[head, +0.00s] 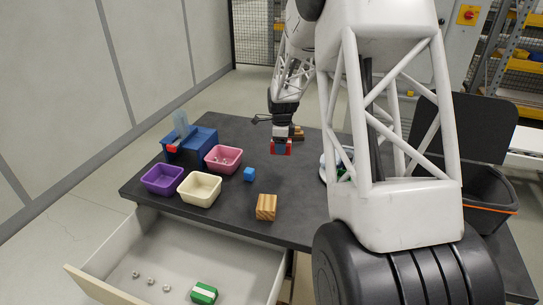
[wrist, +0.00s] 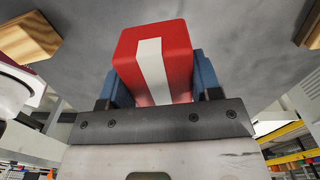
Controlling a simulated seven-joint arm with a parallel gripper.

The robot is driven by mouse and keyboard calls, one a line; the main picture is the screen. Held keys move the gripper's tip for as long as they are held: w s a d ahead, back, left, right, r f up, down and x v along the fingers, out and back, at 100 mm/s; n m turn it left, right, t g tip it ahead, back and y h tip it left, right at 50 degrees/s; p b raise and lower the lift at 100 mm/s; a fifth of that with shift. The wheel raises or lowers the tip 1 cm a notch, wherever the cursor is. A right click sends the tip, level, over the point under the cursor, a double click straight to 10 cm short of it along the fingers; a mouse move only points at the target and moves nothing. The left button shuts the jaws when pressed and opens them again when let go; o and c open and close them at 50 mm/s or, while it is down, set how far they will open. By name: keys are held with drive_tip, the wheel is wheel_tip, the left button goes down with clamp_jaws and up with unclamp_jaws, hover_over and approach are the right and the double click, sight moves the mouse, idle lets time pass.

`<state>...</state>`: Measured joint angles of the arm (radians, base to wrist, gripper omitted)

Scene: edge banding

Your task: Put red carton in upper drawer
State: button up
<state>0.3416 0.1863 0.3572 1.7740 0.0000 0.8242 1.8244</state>
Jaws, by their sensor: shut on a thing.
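A red carton with a white stripe (wrist: 180,50) fills the middle of the wrist view. My gripper (wrist: 158,75) is shut on it, with a blue finger on each side. In the head view the carton (head: 287,147) shows as a small red shape in my gripper (head: 281,146), over the far middle of the dark table. I cannot tell its exact height above the table. The open drawer (head: 150,225) below the front left of the table holds a green and white carton (head: 204,293) and several small metal pieces.
Purple (head: 162,180), cream (head: 199,188) and pink (head: 223,158) bins stand on the left of the table (head: 225,225), near a blue box (head: 190,143). A dark bin (head: 488,195) stands at right.

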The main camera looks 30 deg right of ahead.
drive_tip(key=shift+r, duration=0.1)
drive_tip(key=r, duration=0.3)
drive_tip(key=a+r, duration=0.1)
drive_tip(key=r, duration=0.1)
drive_tip(key=shift+s, duration=0.2)
drive_tip(key=s+a+r+n, duration=0.1)
drive_tip(key=s+a+n, duration=0.35)
drive_tip(key=a, duration=0.35)
drive_tip(key=s+a+r+n, duration=0.1)
drive_tip(key=s+a+n, duration=0.4)
drive_tip(key=a, duration=0.4)
drive_tip(key=s+a+f+n, duration=0.1)
drive_tip(key=s+a+n, duration=0.5)
drive_tip(key=s, duration=0.6)
drive_tip(key=s+a+f+n, duration=0.1)
drive_tip(key=s+a+n, duration=0.4)
drive_tip(key=s+a, duration=0.55)
wheel_tip(320, 180, down, 27)
drive_tip(key=s+d, duration=0.1)
drive_tip(key=shift+d, duration=0.35)
drive_tip(key=shift+f, duration=0.2)
drive_tip(key=shift+f, duration=2.8)
